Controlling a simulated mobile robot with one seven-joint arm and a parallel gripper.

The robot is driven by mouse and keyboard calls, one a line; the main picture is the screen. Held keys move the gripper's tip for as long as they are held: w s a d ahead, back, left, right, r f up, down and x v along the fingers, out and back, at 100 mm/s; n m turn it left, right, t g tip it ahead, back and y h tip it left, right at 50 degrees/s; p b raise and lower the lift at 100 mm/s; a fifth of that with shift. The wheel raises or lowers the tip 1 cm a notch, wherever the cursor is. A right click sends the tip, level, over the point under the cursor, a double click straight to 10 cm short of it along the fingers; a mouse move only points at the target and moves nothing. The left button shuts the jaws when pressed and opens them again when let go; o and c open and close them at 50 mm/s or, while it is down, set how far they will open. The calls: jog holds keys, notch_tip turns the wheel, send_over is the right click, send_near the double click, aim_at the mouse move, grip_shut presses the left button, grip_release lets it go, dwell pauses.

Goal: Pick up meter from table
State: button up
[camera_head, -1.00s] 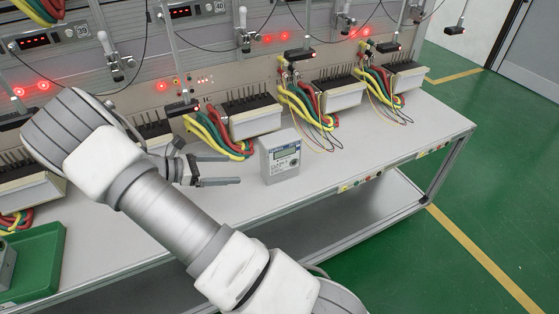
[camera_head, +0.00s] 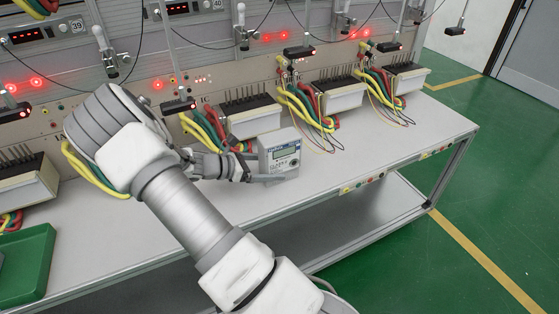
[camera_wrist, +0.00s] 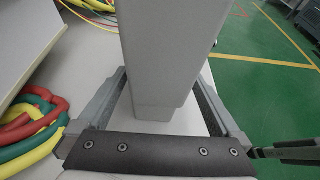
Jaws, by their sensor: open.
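The meter (camera_head: 284,149) is a light grey box with a small display, standing upright on the table (camera_head: 350,172) near its middle. My gripper (camera_head: 268,170) is open at the meter's left side in the head view, with a finger reaching across the lower front. In the wrist view the meter's plain grey body (camera_wrist: 165,60) stands between my two spread fingers (camera_wrist: 160,105), with a gap visible on each side low down. The far finger is mostly hidden in the head view.
Terminal blocks (camera_head: 252,124) with bundled red, yellow and green cables line the back of the table, close behind the meter. Cables (camera_wrist: 32,125) also lie left of my gripper in the wrist view. A green tray (camera_head: 46,262) sits at far left. The table's right end is clear.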

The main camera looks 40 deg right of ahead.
aim_at(278, 166)
jog(key=x, duration=0.3)
jog(key=shift+b, duration=0.3)
jog(key=shift+r, duration=0.1)
grip_shut()
